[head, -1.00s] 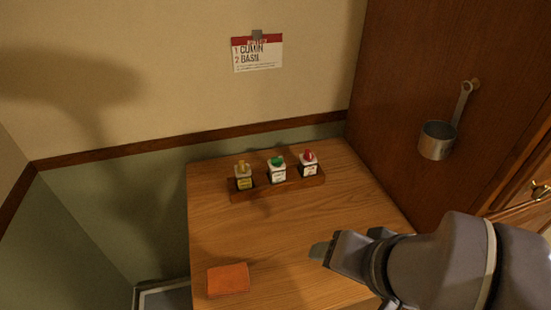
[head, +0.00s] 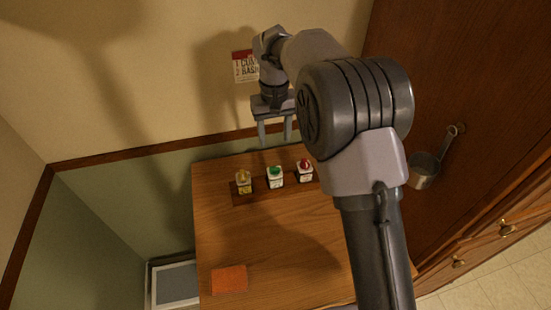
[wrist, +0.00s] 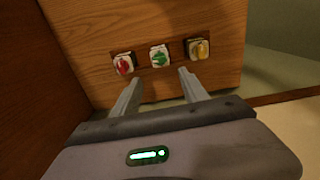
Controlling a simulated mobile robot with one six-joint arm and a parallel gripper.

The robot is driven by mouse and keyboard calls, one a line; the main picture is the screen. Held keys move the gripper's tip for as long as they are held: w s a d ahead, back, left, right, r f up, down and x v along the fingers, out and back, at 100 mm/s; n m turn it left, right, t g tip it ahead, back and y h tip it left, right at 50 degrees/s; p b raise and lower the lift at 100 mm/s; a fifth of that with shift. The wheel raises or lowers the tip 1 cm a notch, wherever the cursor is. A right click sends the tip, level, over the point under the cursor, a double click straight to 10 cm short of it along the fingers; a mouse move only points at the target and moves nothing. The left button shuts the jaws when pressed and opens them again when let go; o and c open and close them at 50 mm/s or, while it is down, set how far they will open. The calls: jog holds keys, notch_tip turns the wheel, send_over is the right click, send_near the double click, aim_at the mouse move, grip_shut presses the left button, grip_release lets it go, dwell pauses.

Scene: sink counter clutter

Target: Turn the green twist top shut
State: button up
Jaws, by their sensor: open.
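In the wrist view the green top (wrist: 159,59) lies beyond and between my fingertips. My gripper (head: 275,145) is open and empty, pointing down above the rack, apart from the bottles. It also shows in the wrist view (wrist: 160,76). I cannot tell from these views how far the green top is turned.
An orange block (head: 229,279) lies at the wooden counter's (head: 215,235) front left. A metal measuring cup (head: 423,170) hangs on the right panel. The counter's middle is clear.

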aim_at(275, 167)
notch_tip(275, 167, down, 12)
jog(key=shift+w+f+b, duration=0.15)
jog(key=shift+f+b, duration=0.1)
jog(key=shift+b, duration=0.9)
grip_shut()
